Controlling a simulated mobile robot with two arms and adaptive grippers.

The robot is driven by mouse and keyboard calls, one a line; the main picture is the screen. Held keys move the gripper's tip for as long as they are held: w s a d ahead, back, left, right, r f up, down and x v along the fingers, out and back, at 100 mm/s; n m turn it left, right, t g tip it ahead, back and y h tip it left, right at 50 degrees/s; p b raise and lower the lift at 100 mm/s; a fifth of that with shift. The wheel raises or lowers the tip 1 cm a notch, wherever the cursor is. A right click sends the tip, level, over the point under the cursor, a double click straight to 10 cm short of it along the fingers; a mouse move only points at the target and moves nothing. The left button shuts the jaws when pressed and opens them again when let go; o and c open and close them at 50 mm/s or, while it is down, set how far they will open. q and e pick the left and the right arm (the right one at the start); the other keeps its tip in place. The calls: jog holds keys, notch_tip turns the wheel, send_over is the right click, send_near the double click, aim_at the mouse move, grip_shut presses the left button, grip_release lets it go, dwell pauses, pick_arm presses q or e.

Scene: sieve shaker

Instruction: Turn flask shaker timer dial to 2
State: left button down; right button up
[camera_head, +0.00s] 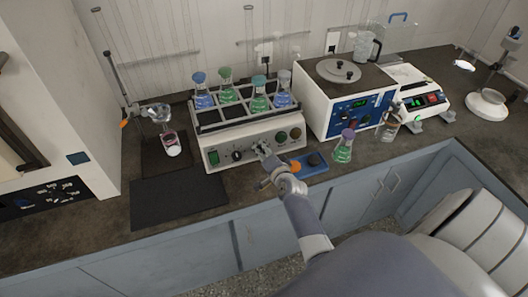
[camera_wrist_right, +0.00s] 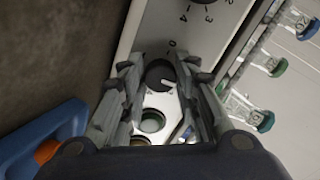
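The flask shaker (camera_head: 215,162) stands on the bench with capped flasks in its top rack. On its front are a small green display, a black dial (camera_head: 237,156) and two round buttons. My right gripper (camera_head: 262,150) is at the front panel, right of that dial. In the right wrist view its parted fingers (camera_wrist_right: 160,80) stand either side of a second black dial (camera_wrist_right: 158,74) with a white pointer mark. Whether they touch it is unclear. A "0" shows near this dial; the other dial (camera_wrist_right: 203,4), with 2, 3 and 4 beside it, is partly cut off. My left gripper is not in view.
A blue tray (camera_head: 312,163) lies before the shaker's right end, with a green flask (camera_head: 343,148) beside it. A water bath (camera_head: 318,104) stands to the right. A dark mat (camera_head: 178,204) lies at the front left.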

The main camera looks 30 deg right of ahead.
jog(key=shift+o, duration=1.2)
jog(key=v, duration=1.2)
jog(key=shift+a, duration=0.1)
